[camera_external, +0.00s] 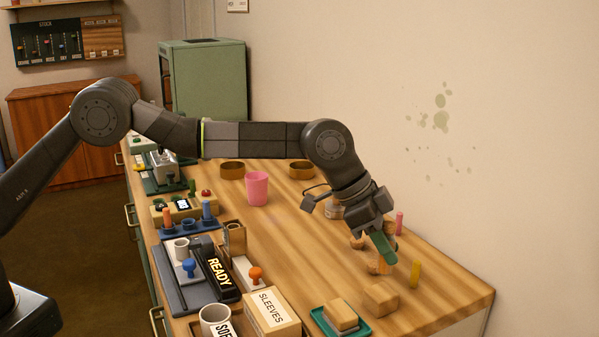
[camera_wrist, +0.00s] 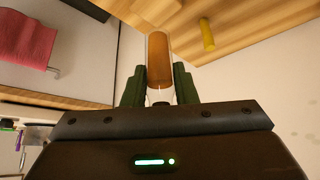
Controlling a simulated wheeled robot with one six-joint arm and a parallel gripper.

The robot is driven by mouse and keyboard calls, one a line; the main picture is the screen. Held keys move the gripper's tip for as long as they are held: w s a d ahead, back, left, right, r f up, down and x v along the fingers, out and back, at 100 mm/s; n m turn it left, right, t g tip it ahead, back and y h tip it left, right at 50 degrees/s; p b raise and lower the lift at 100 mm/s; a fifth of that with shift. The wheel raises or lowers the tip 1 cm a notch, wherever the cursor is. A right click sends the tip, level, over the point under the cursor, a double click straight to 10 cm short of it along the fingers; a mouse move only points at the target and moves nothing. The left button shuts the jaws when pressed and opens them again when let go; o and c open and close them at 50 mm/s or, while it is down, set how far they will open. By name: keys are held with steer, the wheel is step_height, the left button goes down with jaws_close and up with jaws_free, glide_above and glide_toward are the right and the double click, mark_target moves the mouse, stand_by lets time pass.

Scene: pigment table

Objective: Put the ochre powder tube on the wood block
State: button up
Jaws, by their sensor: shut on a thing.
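My gripper (camera_external: 384,250) has green fingers and is shut on the ochre powder tube. In the wrist view the tube (camera_wrist: 158,58) is orange-brown with a pale end, held between the two fingers (camera_wrist: 159,88). In the external view the tube is mostly hidden by the fingers; I cannot clearly separate it from the tan shapes behind them. A plain wood block (camera_external: 381,300) sits on the table just below and in front of my gripper, apart from the fingers.
A pink stick (camera_external: 399,223) stands behind my gripper. A green tray (camera_external: 362,327) holding a tan block is at the front. A SLEEVES box (camera_external: 272,313) lies left. The table's middle is fairly clear.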

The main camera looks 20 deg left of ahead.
mark_target(384, 262)
steer(key=shift+f, duration=2)
steer(key=shift+f, duration=0.1)
steer(key=o, duration=1)
steer(key=shift+r, duration=0.25)
steer(key=b+v, duration=0.1)
steer(key=v, duration=1)
steer(key=shift+a+r, duration=0.25)
steer(key=shift+r, duration=0.05)
